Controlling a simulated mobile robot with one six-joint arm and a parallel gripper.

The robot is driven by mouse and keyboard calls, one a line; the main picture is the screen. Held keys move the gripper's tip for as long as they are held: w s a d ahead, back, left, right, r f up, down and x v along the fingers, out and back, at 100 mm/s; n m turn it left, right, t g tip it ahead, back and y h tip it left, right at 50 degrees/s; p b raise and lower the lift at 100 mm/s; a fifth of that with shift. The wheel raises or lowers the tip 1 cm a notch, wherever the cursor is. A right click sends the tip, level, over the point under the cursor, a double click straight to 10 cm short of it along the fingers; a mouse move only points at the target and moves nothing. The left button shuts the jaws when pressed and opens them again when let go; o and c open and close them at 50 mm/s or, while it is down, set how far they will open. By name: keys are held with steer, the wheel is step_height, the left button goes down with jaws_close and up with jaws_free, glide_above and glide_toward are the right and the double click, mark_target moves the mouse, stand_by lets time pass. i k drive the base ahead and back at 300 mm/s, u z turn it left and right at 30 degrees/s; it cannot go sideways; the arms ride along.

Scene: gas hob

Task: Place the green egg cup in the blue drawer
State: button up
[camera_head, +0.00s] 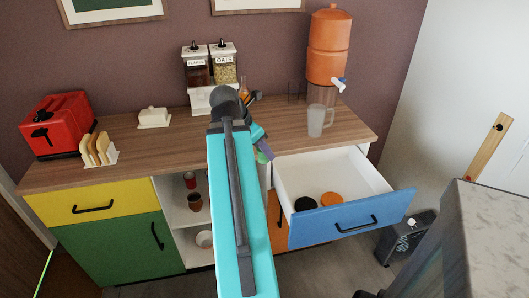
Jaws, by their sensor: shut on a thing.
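The blue drawer (350,218) is pulled open at the right end of the sideboard, its white inside showing. A black round item (305,204) and an orange round item (332,199) lie in it near the front. My gripper (263,147) is small in view and partly hidden behind my teal arm, just left of the drawer's back left corner. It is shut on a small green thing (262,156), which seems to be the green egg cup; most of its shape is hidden.
The wooden top (140,150) holds a red toaster (58,124), toast rack (97,150), butter dish (153,117), cereal dispensers (210,68), a clear jug (317,120) and an orange water dispenser (329,45). The drawer's middle and back are free. A grey-topped block (505,225) stands at right.

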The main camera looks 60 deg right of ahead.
mark_target(332, 188)
steer(key=u, duration=0.8)
steer(key=k, duration=1.3)
steer(key=z, duration=0.2)
